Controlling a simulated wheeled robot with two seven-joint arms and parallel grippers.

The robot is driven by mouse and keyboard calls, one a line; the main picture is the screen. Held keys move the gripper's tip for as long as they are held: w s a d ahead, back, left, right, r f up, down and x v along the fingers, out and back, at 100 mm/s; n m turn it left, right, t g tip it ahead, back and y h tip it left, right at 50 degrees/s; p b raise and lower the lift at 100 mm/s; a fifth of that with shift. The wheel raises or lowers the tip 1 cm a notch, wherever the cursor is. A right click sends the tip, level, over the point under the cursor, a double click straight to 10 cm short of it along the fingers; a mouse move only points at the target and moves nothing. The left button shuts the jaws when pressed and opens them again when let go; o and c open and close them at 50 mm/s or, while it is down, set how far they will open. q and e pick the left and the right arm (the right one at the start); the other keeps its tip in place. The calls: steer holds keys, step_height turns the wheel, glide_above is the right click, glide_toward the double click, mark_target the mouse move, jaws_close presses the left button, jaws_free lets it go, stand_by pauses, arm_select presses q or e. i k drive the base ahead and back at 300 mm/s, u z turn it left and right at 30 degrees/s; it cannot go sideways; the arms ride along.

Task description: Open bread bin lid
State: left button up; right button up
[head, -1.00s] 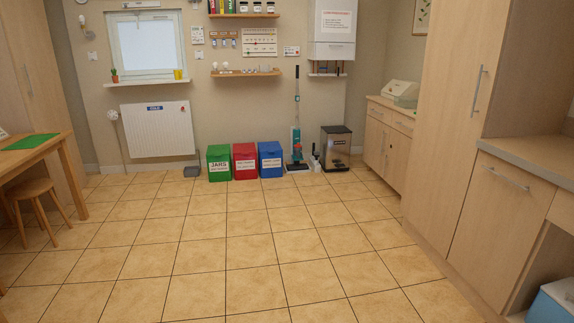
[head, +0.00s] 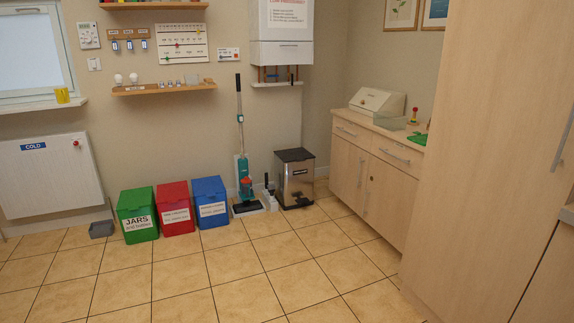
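The bread bin (head: 377,103) is a cream box with a sloped front lid. It stands on the wooden sideboard (head: 377,132) against the wall at the right of the head view. Its lid appears shut. It is well away from me across the floor. Neither of my grippers is in view.
Green, red and blue bins (head: 211,202), a teal upright sweeper (head: 243,180) and a metal pedal bin (head: 296,178) line the back wall. A tall cabinet (head: 485,150) stands close on the right. The tiled floor (head: 270,265) is clear.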

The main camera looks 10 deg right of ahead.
mark_target(371, 99)
steer(key=z, duration=0.35)
steer(key=i, duration=4)
steer(key=u, duration=0.75)
